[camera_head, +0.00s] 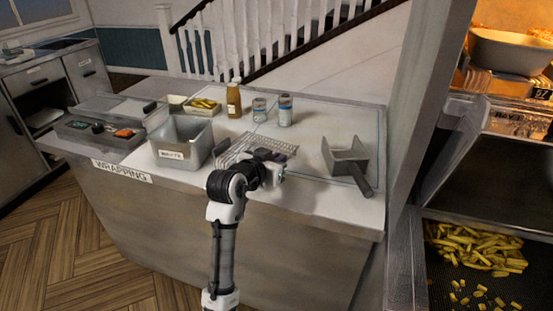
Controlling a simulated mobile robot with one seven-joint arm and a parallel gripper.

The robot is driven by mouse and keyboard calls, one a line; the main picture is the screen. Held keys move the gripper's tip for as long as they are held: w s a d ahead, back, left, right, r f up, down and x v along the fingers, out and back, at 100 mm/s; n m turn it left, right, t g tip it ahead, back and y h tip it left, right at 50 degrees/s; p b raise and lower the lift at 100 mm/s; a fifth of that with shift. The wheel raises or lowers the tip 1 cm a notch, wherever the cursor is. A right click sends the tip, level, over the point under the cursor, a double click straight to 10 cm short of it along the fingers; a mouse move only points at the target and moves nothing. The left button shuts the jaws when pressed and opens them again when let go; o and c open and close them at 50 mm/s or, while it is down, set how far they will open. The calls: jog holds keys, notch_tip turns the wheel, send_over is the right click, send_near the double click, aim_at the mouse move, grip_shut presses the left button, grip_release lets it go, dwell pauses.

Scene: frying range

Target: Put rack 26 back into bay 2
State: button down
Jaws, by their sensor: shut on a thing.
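A wire rack (250,149) is over the middle of the wrapping counter, just right of a grey bin. My gripper (272,160) is at the rack's near right side and is shut on it. My wrist and hand cover part of the rack, and its number cannot be read. I cannot tell whether the rack touches the counter. No bay marked 2 can be made out.
The grey bin (193,158), a bottle (234,101), two jars (285,110) and a metal scoop (345,158) stand on the counter (315,200). A wall end (425,100) separates the fries station (475,247) at right.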

jog(key=shift+f, duration=0.2)
jog(key=c, duration=1.5)
grip_release()
jog(key=shift+f, duration=0.1)
jog(key=shift+f, duration=0.15)
jog(key=shift+s+a+b, duration=0.2)
jog(key=shift+s+b, duration=0.1)
jog(key=shift+b, duration=0.05)
jog(key=b+v, duration=0.1)
jog(key=v, duration=0.3)
jog(key=b+v, duration=0.1)
jog(key=v, duration=0.3)
jog(key=b+v, duration=0.1)
jog(key=v, duration=0.4)
jog(key=shift+w+a+r+b, duration=0.15)
jog(key=shift+a+r+b, duration=0.15)
jog(key=shift+b, duration=0.1)
